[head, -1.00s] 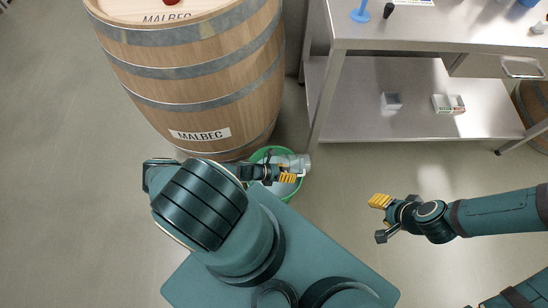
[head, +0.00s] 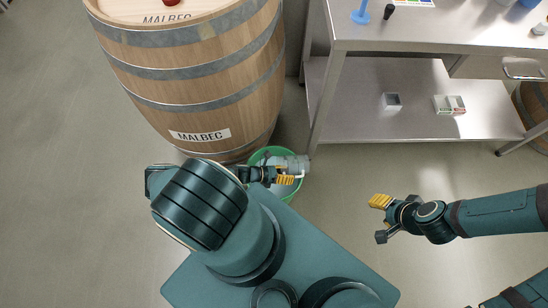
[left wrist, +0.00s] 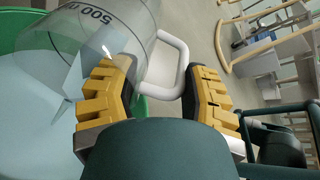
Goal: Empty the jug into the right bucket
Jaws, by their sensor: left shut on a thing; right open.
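My left gripper (head: 287,179) is shut on the handle of a clear jug (head: 294,164), held over a green bucket (head: 297,191) on the floor. In the left wrist view, the jug (left wrist: 95,32) is tilted and shows a "500" mark, with its white handle (left wrist: 178,62) between the yellow-padded fingers of the gripper (left wrist: 165,95). The bucket's green rim (left wrist: 22,28) shows at the left there, with a pale blue area beside it. I cannot tell how much liquid is in the jug. My right gripper (head: 383,219) is open and empty over bare floor.
A large wooden barrel marked MALBEC (head: 200,85) stands just behind and left of the bucket. A steel table (head: 430,32) with a lower shelf (head: 430,115) is behind and right. Small boxes sit on the shelf. The floor at centre right is clear.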

